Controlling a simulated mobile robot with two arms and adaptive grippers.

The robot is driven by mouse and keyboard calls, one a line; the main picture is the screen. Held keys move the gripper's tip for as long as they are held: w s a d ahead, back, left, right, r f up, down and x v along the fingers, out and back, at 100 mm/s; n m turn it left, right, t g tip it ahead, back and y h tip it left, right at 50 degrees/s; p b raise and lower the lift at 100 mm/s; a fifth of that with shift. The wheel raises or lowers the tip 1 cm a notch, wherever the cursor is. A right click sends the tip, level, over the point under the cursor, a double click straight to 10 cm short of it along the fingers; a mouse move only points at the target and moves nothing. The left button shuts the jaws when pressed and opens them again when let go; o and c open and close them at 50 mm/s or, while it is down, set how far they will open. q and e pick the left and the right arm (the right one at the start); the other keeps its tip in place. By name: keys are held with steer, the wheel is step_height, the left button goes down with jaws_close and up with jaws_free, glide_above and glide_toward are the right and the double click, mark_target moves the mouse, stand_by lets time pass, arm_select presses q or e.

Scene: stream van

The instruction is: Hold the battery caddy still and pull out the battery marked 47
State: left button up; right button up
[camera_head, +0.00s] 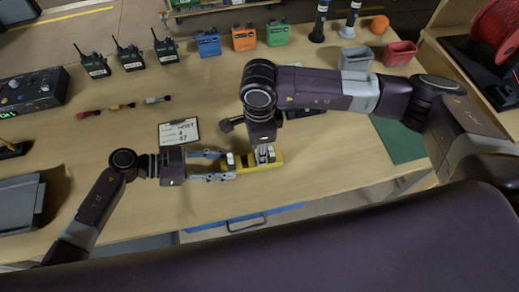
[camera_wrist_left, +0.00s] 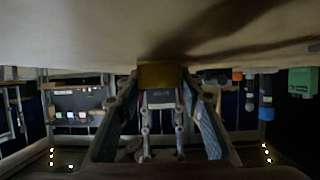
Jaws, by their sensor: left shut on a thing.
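The yellow battery caddy (camera_head: 276,160) stands near the table's front edge, below the middle of the head view. My left gripper (camera_head: 232,166) reaches in from the left and is shut on the caddy's left end. In the left wrist view the yellow caddy (camera_wrist_left: 162,75) shows between the finger ends. My right gripper (camera_head: 264,155) points down over the caddy's middle and covers much of it. Whether its fingers are closed on a battery cannot be made out. A small pale block (camera_head: 230,158) shows at the caddy's left end. No number 47 is readable on any battery.
A card reading HOST, A, 47 (camera_head: 180,131) lies behind my left gripper. Radios (camera_head: 130,57), coloured packs (camera_head: 244,38) and microphones (camera_head: 319,22) stand along the back. The left middle table is mostly clear.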

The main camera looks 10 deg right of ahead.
jaws_close()
steer(key=shift+r, duration=0.1)
steer(key=shift+r, duration=1.9)
steer(key=shift+r, duration=1.45)
arm_select(q)
steer(key=o, duration=1.2)
steer(key=shift+o, duration=0.2)
